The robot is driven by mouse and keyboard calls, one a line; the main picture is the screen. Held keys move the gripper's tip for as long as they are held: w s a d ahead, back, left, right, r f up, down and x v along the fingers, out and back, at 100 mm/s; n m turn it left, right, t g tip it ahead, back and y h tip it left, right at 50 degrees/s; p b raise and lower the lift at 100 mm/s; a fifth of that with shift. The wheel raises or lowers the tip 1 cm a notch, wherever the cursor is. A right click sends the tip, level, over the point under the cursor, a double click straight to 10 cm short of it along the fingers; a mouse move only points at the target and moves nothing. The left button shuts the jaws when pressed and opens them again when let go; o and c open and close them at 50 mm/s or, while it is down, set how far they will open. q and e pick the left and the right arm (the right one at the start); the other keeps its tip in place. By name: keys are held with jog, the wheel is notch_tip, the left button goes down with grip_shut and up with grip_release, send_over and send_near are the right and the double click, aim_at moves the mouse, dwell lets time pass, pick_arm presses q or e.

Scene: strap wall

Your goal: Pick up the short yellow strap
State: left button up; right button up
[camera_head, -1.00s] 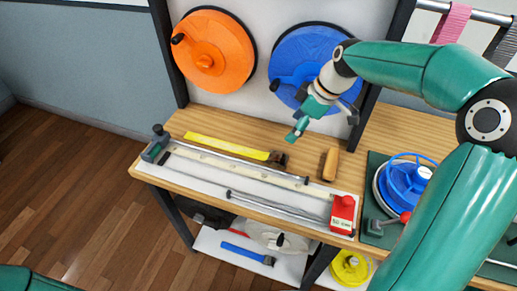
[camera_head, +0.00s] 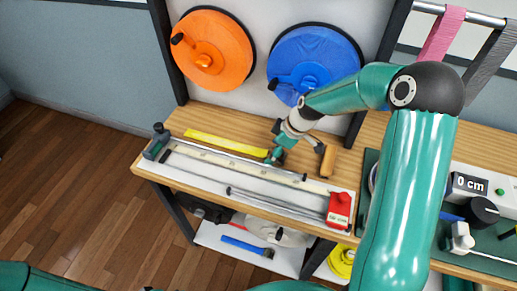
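The yellow strap (camera_head: 226,143) lies flat along the back of the wooden bench, behind the long white measuring rail. My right gripper (camera_head: 274,156) points down at the strap's right end, where a dark end piece showed earlier. The gripper and wrist now hide that end. I cannot tell whether the fingers touch the strap or how far apart they are. My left gripper is out of view.
A wooden block (camera_head: 327,161) stands just right of my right gripper. The measuring rail (camera_head: 235,174) with a red end box (camera_head: 339,210) lies in front. Orange (camera_head: 212,50) and blue (camera_head: 312,60) reels hang behind. A blue strap (camera_head: 241,246) lies on the lower shelf.

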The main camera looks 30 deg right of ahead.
jog(key=shift+w+a+f, duration=0.1)
jog(key=shift+f, duration=0.3)
jog(key=shift+c, duration=0.2)
jog(key=c, duration=1.3)
jog(key=shift+r, duration=0.15)
